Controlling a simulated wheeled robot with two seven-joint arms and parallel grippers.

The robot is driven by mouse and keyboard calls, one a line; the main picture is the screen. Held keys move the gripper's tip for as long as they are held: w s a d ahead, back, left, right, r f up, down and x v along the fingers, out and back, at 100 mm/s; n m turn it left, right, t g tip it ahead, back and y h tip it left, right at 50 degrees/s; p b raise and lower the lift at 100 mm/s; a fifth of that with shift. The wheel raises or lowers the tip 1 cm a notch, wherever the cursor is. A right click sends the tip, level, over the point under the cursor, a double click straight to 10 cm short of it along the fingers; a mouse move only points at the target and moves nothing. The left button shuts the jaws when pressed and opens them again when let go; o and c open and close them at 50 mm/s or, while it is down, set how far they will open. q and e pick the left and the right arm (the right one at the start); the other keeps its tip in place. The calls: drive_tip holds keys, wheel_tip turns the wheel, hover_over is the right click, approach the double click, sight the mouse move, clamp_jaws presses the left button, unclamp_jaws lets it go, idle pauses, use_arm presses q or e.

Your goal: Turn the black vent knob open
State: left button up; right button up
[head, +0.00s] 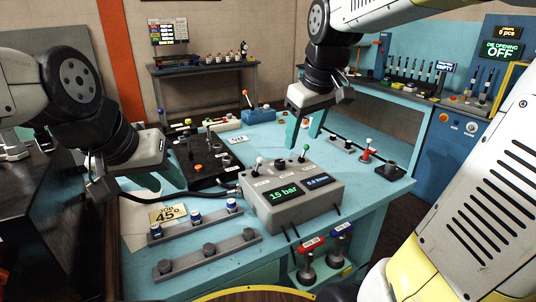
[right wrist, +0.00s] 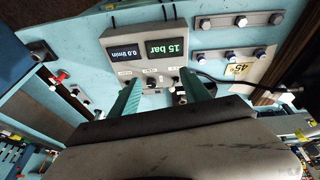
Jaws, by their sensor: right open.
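The grey control box (head: 300,198) stands on the blue table with a "15 bar" display and a flow display. My right gripper (head: 303,136) is open and empty above and behind the box. In the right wrist view the knob (right wrist: 151,84) shows between its teal fingers, beyond the tips.
A black manifold block (head: 205,160) with a hose lies left of the box. Two grey rails (head: 206,254) with fittings are at the front left. Red and blue hose couplings (head: 310,246) stand below the front edge. Small fittings (head: 367,156) are at the right.

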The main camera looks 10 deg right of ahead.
drive_tip(key=w+a+f+n+g, duration=0.25)
drive_tip(key=w+n, duration=0.25)
drive_tip(key=w, duration=0.7)
drive_tip(key=n+h, duration=0.1)
drive_tip(key=n, duration=0.2)
approach(280, 161)
drive_tip(key=shift+w+g, duration=0.25)
drive_tip(key=shift+g, duration=0.2)
drive_tip(key=shift+w+f, duration=0.15)
drive_tip(key=shift+f, duration=0.2)
wheel_tip(280, 161, down, 8)
drive_tip(key=shift+w+r, duration=0.1)
drive_tip(key=shift+c, duration=0.2)
clamp_jaws()
